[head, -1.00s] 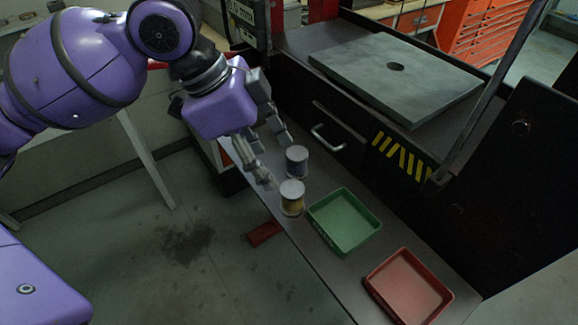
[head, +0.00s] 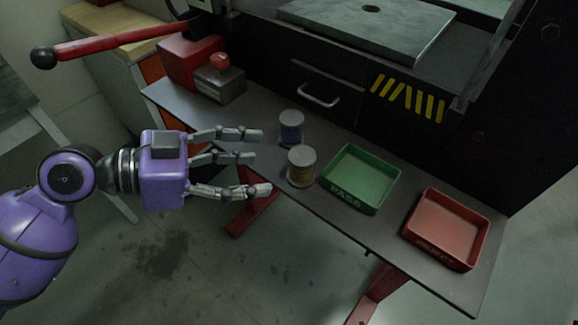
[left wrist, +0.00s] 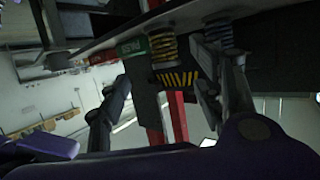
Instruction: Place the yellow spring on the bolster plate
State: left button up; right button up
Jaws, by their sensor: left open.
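The yellow spring (head: 301,172), with a pale round cap, stands upright on the bench shelf, left of the green tray. It also shows in the left wrist view (left wrist: 163,45), between the directions of the fingers. My left gripper (head: 258,165) is open and empty, left of the spring, its fingers pointing right toward it with a small gap. The bolster plate (head: 420,32) is the thick grey slab with a round hole at the top of the head view, above the drawer. My right gripper is in neither view.
A blue spring (head: 291,130) stands just behind the yellow one. The green tray (head: 334,196) and red tray (head: 412,232) lie to the right. A drawer handle (head: 318,98), a grey box with a red button (head: 220,82) and a red lever (head: 120,42) are behind.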

aim_at(289, 179)
pick_arm(q)
jog(key=x, duration=0.2)
jog(key=p+x, duration=0.1)
jog(key=x, duration=0.1)
jog(key=p+x, duration=0.1)
jog(key=x, duration=0.1)
jog(key=shift+w+d+f, duration=0.15)
jog(key=shift+w+f, duration=0.05)
jog(key=shift+w, duration=0.2)
jog(key=shift+w+d+f, duration=0.15)
jog(key=shift+d+f, duration=0.05)
jog(key=shift+d, duration=0.1)
jog(key=shift+d+f, duration=0.1)
jog(key=c, duration=1.4)
grip_shut()
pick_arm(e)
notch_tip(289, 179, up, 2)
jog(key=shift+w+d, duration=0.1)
